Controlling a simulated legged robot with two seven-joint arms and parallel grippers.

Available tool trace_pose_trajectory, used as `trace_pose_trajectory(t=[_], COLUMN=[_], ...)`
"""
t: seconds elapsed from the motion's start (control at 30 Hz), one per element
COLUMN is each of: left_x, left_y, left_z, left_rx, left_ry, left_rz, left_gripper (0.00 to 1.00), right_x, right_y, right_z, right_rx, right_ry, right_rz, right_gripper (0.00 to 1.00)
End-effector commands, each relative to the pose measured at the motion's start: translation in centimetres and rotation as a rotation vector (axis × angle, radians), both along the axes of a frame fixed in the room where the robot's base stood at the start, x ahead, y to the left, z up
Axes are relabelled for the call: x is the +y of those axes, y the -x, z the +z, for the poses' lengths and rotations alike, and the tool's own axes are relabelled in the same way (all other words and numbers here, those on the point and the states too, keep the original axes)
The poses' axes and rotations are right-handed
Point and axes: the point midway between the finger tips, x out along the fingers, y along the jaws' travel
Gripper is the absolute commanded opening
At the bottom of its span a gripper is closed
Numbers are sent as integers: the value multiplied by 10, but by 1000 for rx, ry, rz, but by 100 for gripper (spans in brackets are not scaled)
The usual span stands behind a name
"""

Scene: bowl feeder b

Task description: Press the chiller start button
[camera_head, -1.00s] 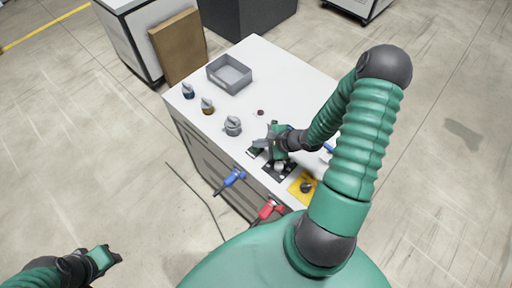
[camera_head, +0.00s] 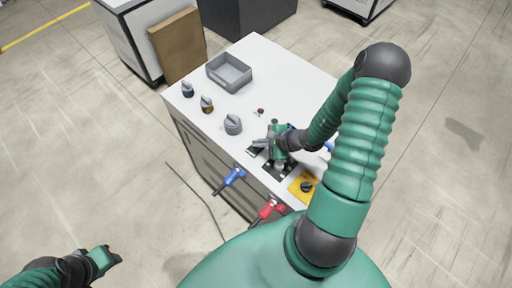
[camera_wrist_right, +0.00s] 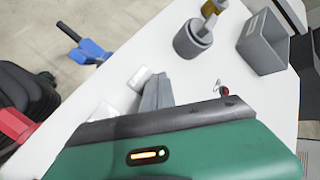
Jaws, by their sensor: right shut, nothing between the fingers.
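My right gripper (camera_head: 258,143) is shut and empty, low over the white cabinet top, beside a small dark panel (camera_head: 254,151). Its grey fingers also show in the right wrist view (camera_wrist_right: 157,92). I cannot tell whether the fingertips touch the surface. No button is clearly marked as chiller start. A black panel (camera_head: 275,174) with a grey knob lies under and in front of the right gripper, partly hidden by it. A small dark red button (camera_head: 261,111) stands farther back on the top. My left gripper (camera_head: 112,258) is low at the left, away from the cabinet; its jaws are unclear.
The white cabinet (camera_head: 290,75) bears a grey tray (camera_head: 230,72), several knobs along the left edge, including a grey one (camera_head: 233,124), and a yellow panel (camera_head: 302,188) with a black knob. A blue handle (camera_head: 230,180) and red handle (camera_head: 268,211) stick out from its front.

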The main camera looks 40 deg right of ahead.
Motion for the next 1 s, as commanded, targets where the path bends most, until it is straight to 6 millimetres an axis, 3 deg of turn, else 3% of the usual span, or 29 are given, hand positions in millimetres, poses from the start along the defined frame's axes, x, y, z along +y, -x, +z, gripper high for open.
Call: trace_pose_trajectory(t=[1.0], left_x=[0], left_y=[0], left_z=[-9], left_rx=[0], left_ry=[0], left_rz=[0], left_gripper=[36], right_x=[0], right_y=[0], right_z=[-6], right_rx=[0], right_ry=[1], right_rz=[1], right_gripper=[0])
